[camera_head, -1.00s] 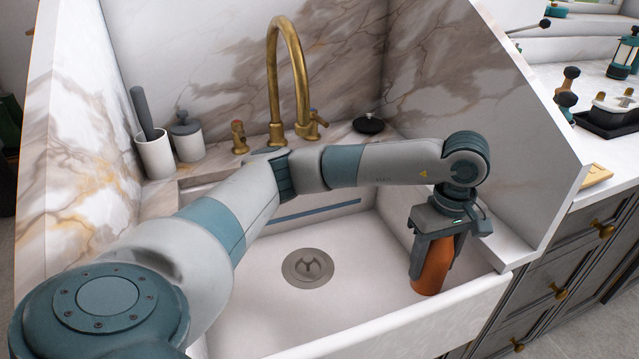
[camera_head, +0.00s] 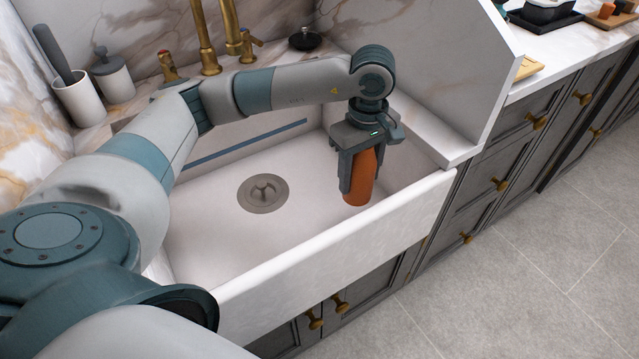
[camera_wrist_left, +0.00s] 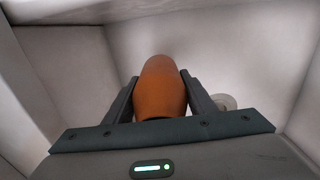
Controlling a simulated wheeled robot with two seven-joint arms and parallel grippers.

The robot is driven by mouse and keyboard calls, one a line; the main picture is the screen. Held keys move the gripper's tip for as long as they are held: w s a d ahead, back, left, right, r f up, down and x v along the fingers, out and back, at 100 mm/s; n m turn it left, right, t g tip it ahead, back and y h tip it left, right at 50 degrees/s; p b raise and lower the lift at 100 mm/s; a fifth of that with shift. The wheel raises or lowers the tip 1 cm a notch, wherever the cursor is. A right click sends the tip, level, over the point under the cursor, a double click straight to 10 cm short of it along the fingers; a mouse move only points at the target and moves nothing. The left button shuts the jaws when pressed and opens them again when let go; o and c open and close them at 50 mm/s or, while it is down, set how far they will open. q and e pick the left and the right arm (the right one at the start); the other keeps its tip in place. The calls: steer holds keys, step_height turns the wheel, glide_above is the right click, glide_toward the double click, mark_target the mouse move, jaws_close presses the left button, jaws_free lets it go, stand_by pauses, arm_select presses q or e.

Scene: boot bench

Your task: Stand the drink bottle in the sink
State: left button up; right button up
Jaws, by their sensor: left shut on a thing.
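The orange-brown drink bottle (camera_head: 361,178) is upright inside the white sink (camera_head: 300,262), near its right end. My left gripper (camera_head: 359,180) points down from above and is shut on the bottle. In the left wrist view the bottle (camera_wrist_left: 160,88) sits between the two dark fingers. I cannot tell for sure whether its base touches the sink floor. My right gripper is not in view.
The drain (camera_head: 263,193) lies left of the bottle. The brass tap (camera_head: 207,40) rises behind the sink. A white cup with a grey handle (camera_head: 80,100), a lidded jar (camera_head: 112,78) and a black stopper (camera_head: 304,39) stand on the back ledge.

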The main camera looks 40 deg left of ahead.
arm_select(q)
steer(key=s+a+f, duration=0.3)
steer(key=a+f, duration=0.1)
steer(key=a, duration=0.2)
steer(key=shift+a+f, duration=0.2)
steer(key=shift+a, duration=0.05)
steer(key=shift+f, duration=2)
steer(key=shift+f, duration=0.1)
steer(key=o, duration=1.1)
steer(key=shift+c, duration=0.2)
step_height(320, 180, up, 8)
